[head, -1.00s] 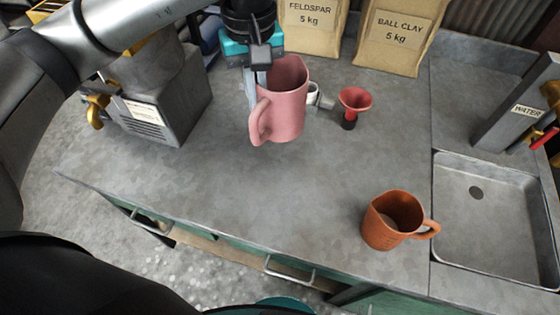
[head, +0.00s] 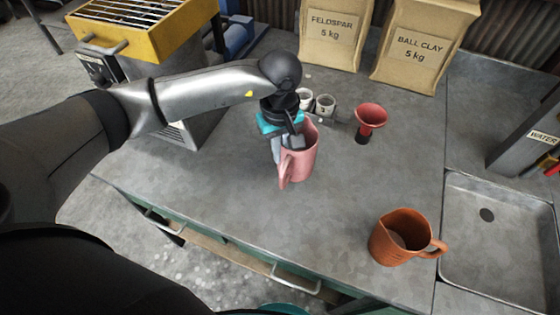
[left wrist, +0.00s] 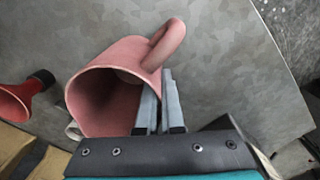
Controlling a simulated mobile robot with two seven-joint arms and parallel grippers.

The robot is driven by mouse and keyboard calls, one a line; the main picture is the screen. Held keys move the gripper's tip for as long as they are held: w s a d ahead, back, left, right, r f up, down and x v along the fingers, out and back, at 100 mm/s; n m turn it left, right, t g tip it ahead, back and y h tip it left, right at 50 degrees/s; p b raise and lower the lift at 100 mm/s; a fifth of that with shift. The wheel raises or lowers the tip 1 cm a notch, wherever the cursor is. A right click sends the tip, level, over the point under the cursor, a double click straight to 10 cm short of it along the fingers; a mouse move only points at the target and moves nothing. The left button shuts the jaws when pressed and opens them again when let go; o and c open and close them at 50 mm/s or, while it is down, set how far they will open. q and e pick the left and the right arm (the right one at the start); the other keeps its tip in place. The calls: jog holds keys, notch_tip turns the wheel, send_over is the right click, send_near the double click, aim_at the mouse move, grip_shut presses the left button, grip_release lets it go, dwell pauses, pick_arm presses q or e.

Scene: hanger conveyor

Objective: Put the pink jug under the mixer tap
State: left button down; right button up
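The pink jug (head: 304,158) is near the middle of the worktop in the head view. My left gripper (head: 284,152) is shut on its wall near the handle. In the left wrist view the jug (left wrist: 105,95) shows its open mouth, with the two fingers (left wrist: 160,105) close together at its rim. I cannot tell whether its base touches the worktop. The grey mixer (head: 200,125) with a yellow grated top (head: 150,22) stands at the left, and my left arm crosses in front of it. Its tap is hidden now. My right gripper is out of view.
An orange-brown jug (head: 390,248) stands near the front edge, left of the sink (head: 480,265). Feldspar (head: 330,38) and ball clay (head: 412,52) bags stand at the back. The front-centre worktop is clear.

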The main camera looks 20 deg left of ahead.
pick_arm(q)
jog(key=shift+f, duration=2.15)
jog(key=shift+f, duration=0.1)
jog(key=c, duration=1.1)
grip_release()
jog(key=shift+o, duration=0.2)
